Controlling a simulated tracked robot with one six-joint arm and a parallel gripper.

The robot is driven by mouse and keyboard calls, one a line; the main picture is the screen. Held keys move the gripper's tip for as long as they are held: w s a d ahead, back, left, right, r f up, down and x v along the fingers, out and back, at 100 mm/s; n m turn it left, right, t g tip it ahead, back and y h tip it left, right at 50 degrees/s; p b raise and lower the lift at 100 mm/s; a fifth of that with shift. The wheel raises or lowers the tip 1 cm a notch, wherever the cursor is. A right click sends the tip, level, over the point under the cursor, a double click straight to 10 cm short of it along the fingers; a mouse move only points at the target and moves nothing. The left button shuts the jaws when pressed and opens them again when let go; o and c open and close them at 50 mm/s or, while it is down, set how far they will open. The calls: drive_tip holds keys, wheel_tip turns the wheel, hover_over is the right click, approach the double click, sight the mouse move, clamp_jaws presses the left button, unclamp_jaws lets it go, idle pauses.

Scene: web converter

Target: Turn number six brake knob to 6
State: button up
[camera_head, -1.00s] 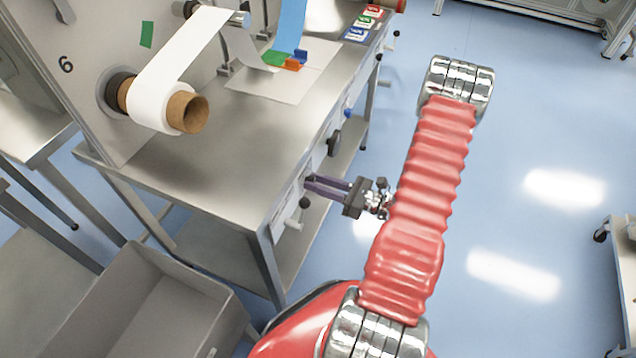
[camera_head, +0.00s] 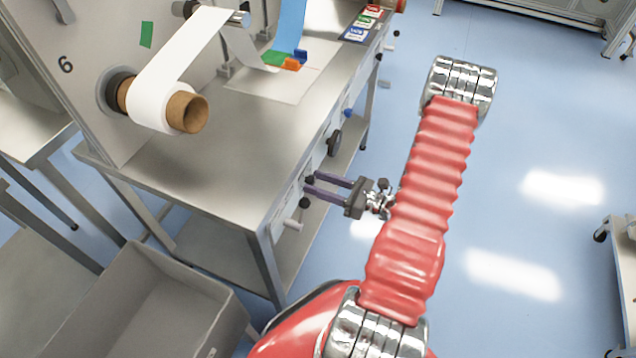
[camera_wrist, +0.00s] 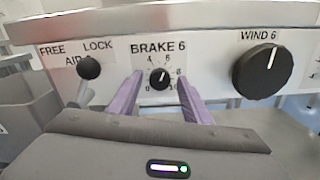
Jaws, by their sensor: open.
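The small black brake knob (camera_wrist: 160,78) sits on the white panel under the "BRAKE 6" label in the wrist view. Its short white mark points up and slightly right, near the 6; the exact reading is too small to tell. My gripper (camera_wrist: 161,86) is open, with one purple finger on each side of the knob and gaps visible between. I cannot tell how far the fingertips reach along the knob. In the head view my gripper (camera_head: 311,182) is at the table's front panel, where the knob is small and partly hidden.
A black air knob (camera_wrist: 89,68) with a grey lever is left of the brake knob. A large black wind knob (camera_wrist: 263,72) is to the right. The steel table edge (camera_wrist: 180,16) overhangs above. A grey bin (camera_head: 150,310) stands at lower left.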

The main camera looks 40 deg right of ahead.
drive_tip(key=v, duration=1.3)
drive_tip(key=shift+d, duration=0.15)
drive_tip(key=shift+s, duration=0.1)
drive_tip(key=s+a+n+g+y, duration=0.3)
drive_tip(key=s+a+n+g, duration=0.3)
drive_tip(key=a+n+g, duration=0.3)
drive_tip(key=w+a+r+n+g+h, duration=0.1)
drive_tip(key=a+r+n+g+h, duration=0.2)
drive_tip(key=r+n, duration=0.35)
drive_tip(key=w+a+r+n+h, duration=0.2)
drive_tip(key=r+n+h, duration=0.3)
drive_tip(key=r+n, duration=0.15)
drive_tip(key=w+a+r+n+g+h, duration=0.1)
drive_tip(key=a+r+n+g+h, duration=0.15)
drive_tip(key=r+n+h, duration=0.35)
drive_tip(key=a+r+n+t+y, duration=0.2)
drive_tip(key=a+r+n+t, duration=0.2)
drive_tip(key=a+r, duration=0.6)
drive_tip(key=shift+w+a+r, duration=0.2)
drive_tip(key=shift+a, duration=0.35)
